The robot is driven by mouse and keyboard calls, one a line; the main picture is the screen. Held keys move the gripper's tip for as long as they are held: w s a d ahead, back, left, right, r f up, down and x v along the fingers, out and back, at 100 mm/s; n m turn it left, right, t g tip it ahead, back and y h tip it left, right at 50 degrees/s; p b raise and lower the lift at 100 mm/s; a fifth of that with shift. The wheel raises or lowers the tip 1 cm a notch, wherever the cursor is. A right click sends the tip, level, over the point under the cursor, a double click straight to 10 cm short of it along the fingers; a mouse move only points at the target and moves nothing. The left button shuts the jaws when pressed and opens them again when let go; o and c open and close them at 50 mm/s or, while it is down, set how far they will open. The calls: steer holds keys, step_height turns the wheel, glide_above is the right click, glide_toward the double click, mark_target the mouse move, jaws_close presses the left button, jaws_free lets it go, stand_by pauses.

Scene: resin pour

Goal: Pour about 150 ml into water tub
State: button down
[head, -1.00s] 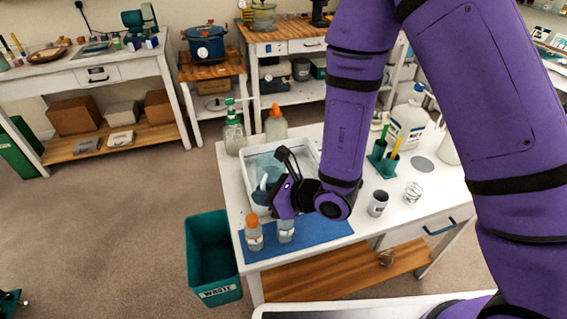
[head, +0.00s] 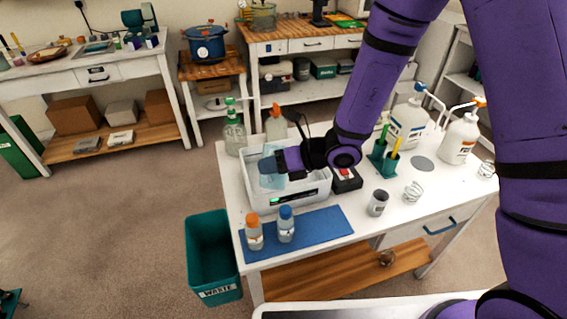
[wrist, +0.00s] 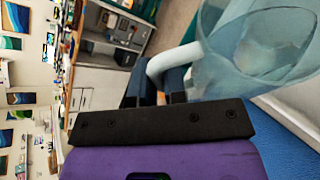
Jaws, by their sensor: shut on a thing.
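The water tub (head: 312,197), a pale translucent rectangular tub, stands on the white table behind the blue mat. My gripper (head: 288,161) is above the tub and shut on a clear bluish jug (head: 271,171). In the wrist view the jug (wrist: 262,50) is large at the upper right, with its pale curved handle (wrist: 175,62) at my gripper's fingers (wrist: 158,88). The jug's lower part overlaps the tub in the head view, so its height above the tub and its exact tilt are hard to tell. I cannot tell how much liquid it holds.
An orange-capped bottle (head: 254,234) and a blue-capped bottle (head: 286,226) stand on the blue mat (head: 325,225). Taller bottles (head: 234,135) stand behind the tub. A black device (head: 346,180), a grey cup (head: 378,203) and pump bottles (head: 460,138) are to the right. A teal waste bin (head: 212,255) stands below left.

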mark_target(273, 149)
steer(key=shift+w+d+m, duration=0.1)
steer(key=shift+w+m, duration=0.15)
steer(key=shift+m, duration=0.05)
steer(key=shift+w+r+g+y, duration=0.15)
steer(key=shift+w+g+y, duration=0.1)
steer(key=shift+g+y, duration=0.05)
steer(key=shift+w+d+r+m+g, duration=0.1)
steer(key=shift+w+r+m+g, duration=0.25)
steer(key=shift+r+m, duration=0.2)
steer(key=shift+w+r+m, duration=0.1)
steer(key=shift+r+m, duration=0.1)
steer(key=shift+m, duration=0.05)
steer(key=shift+w+d+f+m+g+y+p, duration=0.1)
steer(key=shift+w+d+m+g+y+p, duration=0.15)
steer(key=shift+w+m+g, duration=0.25)
steer(key=shift+w+d+f+m+g+y+p, duration=0.1)
steer(key=shift+w+m+g+y+p, duration=0.25)
steer(key=shift+w+m, duration=0.25)
stand_by(1.6)
steer(key=shift+w, duration=0.1)
steer(key=shift+w+d, duration=0.1)
steer(key=shift+w, duration=0.25)
steer(key=shift+w+m, duration=0.1)
steer(key=shift+m, duration=0.2)
